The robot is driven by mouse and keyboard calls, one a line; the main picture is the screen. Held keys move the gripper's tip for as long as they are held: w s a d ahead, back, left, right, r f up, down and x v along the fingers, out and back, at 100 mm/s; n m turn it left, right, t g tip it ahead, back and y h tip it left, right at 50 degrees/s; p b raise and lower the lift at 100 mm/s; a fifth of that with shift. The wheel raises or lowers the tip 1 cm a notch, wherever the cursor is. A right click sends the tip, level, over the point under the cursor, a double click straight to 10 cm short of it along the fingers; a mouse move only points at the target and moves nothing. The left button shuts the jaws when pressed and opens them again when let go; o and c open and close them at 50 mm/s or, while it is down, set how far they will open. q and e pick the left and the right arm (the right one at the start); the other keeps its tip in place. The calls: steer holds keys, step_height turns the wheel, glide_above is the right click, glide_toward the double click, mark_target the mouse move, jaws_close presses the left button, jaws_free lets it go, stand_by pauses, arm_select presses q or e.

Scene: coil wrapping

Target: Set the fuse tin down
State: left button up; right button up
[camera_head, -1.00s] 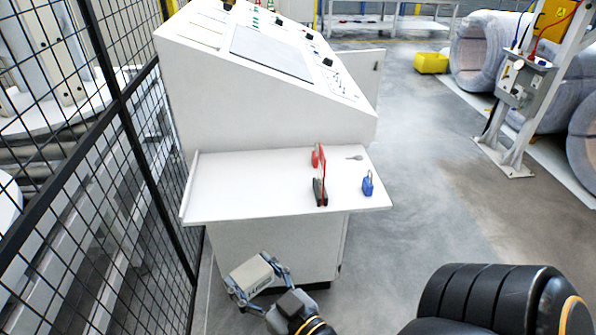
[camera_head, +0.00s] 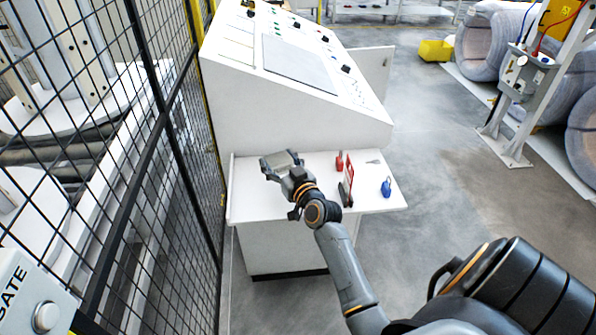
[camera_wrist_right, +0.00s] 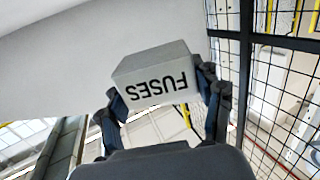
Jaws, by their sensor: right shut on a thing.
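The fuse tin (camera_wrist_right: 157,78) is a light grey box with FUSES on its side, upside down in the right wrist view. My right gripper (camera_head: 282,164) is shut on the tin, with a finger at each side of it. In the head view it is over the left part of the white shelf (camera_head: 255,205) on the front of the control desk. Whether the tin touches the shelf I cannot tell. My left gripper is not in view.
On the shelf's right half are a red padlock (camera_head: 339,161), a standing red-edged item (camera_head: 348,180), a blue padlock (camera_head: 386,187) and a small key-like piece (camera_head: 374,162). The sloped desk (camera_head: 300,85) rises behind. A black mesh fence (camera_head: 150,130) stands left.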

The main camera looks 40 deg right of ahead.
mark_target(280, 172)
step_height(280, 172, down, 4)
steer(key=shift+d+f+b, duration=0.1)
steer(key=shift+b, duration=0.2)
step_height(280, 172, down, 4)
steer(key=shift+r+b, duration=0.2)
steer(key=shift+b, duration=0.35)
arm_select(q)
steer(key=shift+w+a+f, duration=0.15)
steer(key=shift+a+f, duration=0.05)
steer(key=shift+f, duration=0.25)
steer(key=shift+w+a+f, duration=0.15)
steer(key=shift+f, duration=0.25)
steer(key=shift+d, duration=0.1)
arm_select(e)
steer(key=shift+f, duration=0.15)
steer(key=o, duration=1.2)
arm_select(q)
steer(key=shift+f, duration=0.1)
arm_select(e)
steer(key=shift+o, duration=0.2)
